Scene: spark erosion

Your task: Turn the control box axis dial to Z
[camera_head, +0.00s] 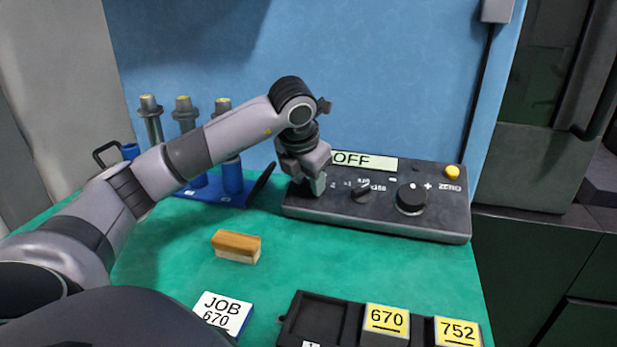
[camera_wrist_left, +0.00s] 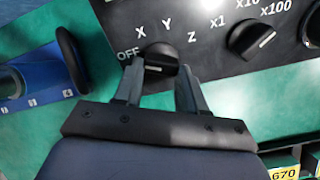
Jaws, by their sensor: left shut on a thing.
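The control box (camera_head: 440,225) is a dark box at the back of the green table, with a display (camera_head: 368,161) reading OFF. Its axis dial (camera_wrist_left: 160,58) is a black knob with OFF, X, Y and Z around it in the left wrist view. A white mark shows on the knob's near side; I cannot tell for sure which label it points to. My left gripper (camera_head: 313,187) reaches down over the box's left end and hides the dial in the head view. Its fingers (camera_wrist_left: 158,82) are shut on the dial, one on each side. My right gripper is not in view.
Right of the axis dial are a multiplier dial (camera_wrist_left: 255,40), a large round knob (camera_head: 411,199) and a yellow button (camera_head: 452,172). A blue rack (camera_head: 205,190) with holders stands left. A wooden-backed block (camera_head: 236,246), JOB 670 card (camera_head: 222,313) and black tray (camera_head: 333,322) lie nearer.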

